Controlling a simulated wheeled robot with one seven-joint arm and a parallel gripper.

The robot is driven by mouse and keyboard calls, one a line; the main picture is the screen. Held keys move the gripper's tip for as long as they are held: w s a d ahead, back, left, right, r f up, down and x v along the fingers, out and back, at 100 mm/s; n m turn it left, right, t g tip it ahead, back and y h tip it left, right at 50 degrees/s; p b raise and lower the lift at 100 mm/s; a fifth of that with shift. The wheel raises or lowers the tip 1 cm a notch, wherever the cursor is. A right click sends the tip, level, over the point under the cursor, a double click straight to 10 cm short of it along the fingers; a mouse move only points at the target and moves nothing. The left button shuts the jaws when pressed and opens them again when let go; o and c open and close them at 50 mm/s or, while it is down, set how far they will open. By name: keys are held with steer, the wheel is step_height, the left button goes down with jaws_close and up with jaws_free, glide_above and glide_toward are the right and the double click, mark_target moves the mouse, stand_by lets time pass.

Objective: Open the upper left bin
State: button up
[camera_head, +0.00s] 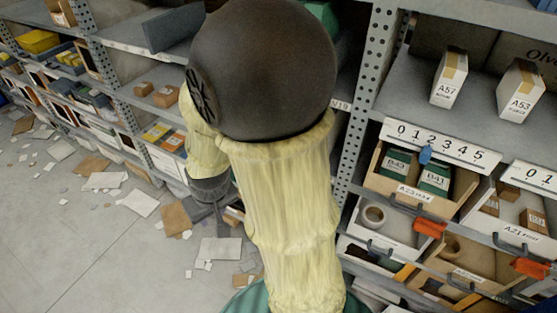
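The upper left bin (412,193) is in the right-hand rack, with a pale front labelled A23, a dark handle and green boxes inside marked B43 and B41. A white scale strip (440,143) numbered 0 to 5 runs above it, with a blue pointer (425,154) on it. I cannot tell how far the bin is drawn out. My gripper (222,212) is dark grey, low and left of my cream-sleeved arm, well apart from the bin. Its fingers are small and partly hidden, so their opening is unclear.
Another bin (523,233), labelled A21, sits to the right, with orange tags (430,228) nearby. Lower bins hold a tape roll and cartons. White boxes (449,78) stand on the shelf above. A perforated post (366,95) borders the rack. Papers and cardboard litter the left floor (90,240).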

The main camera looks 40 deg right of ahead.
steer(key=w+d+f+h, duration=0.2)
steer(key=w+d+f, duration=0.15)
steer(key=f, duration=0.35)
steer(key=w+d+f+h, duration=0.2)
steer(key=w+d+f, duration=0.1)
steer(key=w+f, duration=0.25)
steer(key=w+d+n+t+h, duration=0.1)
steer(key=d+n+h, duration=0.1)
steer(key=d+h, duration=0.3)
steer(key=w+d+f+n+t+h+b, duration=0.1)
steer(key=d+n+h, duration=0.1)
steer(key=d+h, duration=0.3)
steer(key=shift+d+f+n+t+h, duration=0.15)
steer(key=shift+d+n+t+h, duration=0.2)
steer(key=shift+d, duration=0.6)
steer(key=shift+d, duration=0.1)
steer(key=p+x, duration=0.3)
steer(key=x, duration=1.4)
steer(key=shift+w+f, duration=0.1)
steer(key=shift+w, duration=0.05)
jaws_close()
